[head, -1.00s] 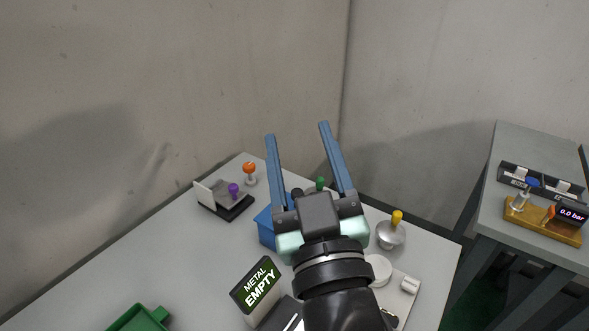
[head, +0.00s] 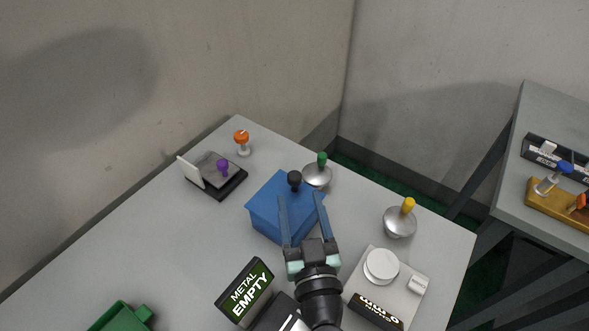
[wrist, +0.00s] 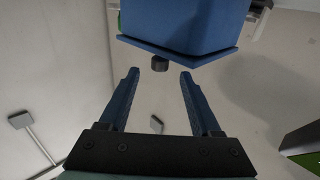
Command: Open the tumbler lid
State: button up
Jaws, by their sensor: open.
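A blue box (head: 262,217) with a flat overhanging lid and a black knob (head: 294,178) stands on the grey table; I take it to be the tumbler, though nothing labels it. My gripper (head: 300,198) is open and empty. In the head view its two blue fingers overlap the front of the box. In the wrist view the box (wrist: 185,22) appears upside down at the top, with the black knob (wrist: 160,64) just beyond and between the fingertips (wrist: 159,74). The knob looks apart from both fingers. The lid looks shut.
Silver domes with a green knob (head: 322,159) and a yellow knob (head: 408,205) stand behind and right. A black-based device with a purple knob (head: 223,167) and an orange-topped post (head: 241,137) stand left. A METAL EMPTY display (head: 246,292) and white scale (head: 414,266) are near my arm.

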aim_at(296, 184)
jog(key=w, duration=0.2)
jog(key=w+p, duration=0.1)
jog(key=w, duration=0.1)
jog(key=w+a, duration=0.1)
jog(key=w, duration=0.1)
jog(key=shift+w+p, duration=0.3)
jog(key=shift+c, duration=0.2)
grip_shut()
dwell(1.0)
